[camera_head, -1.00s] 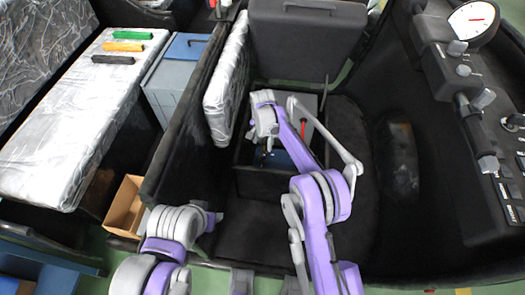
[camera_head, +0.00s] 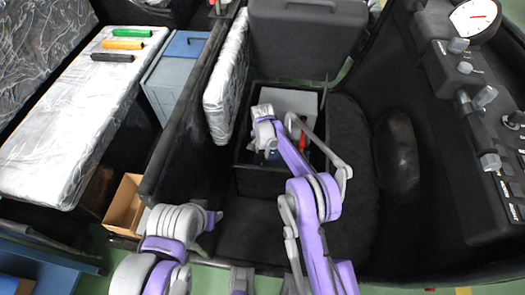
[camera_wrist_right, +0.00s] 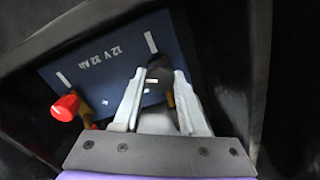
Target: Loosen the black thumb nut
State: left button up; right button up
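In the right wrist view the black thumb nut (camera_wrist_right: 159,72) is on the near side of a blue battery (camera_wrist_right: 100,65) marked 12 V 22 Ah. My right gripper (camera_wrist_right: 159,80) has its two pale fingers on either side of the nut, with little or no gap at the tips. Whether they press on it I cannot tell. A red nut (camera_wrist_right: 65,107) stands to the left, clear of the fingers. In the head view my right gripper (camera_head: 268,148) reaches down into the black battery box, and my wrist hides the nut. The left arm's dark end (camera_head: 212,219) shows at lower left, its fingers unclear.
The black battery box (camera_head: 262,184) has walls close around the right gripper. A wrapped panel (camera_head: 226,85) stands to its left and a black case (camera_head: 305,45) behind. A control console (camera_head: 465,130) is at right. Floor in front of the box is clear.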

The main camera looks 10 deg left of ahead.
aim_at(262, 152)
grip_shut()
jog(key=shift+f+n+b, duration=0.1)
jog(key=shift+n+b, duration=0.45)
jog(key=shift+n, duration=0.05)
jog(key=o, duration=0.6)
grip_release()
jog(key=shift+r, duration=0.25)
notch_tip(262, 152, up, 11)
jog(key=shift+f+p, duration=0.2)
jog(key=shift+p, duration=0.2)
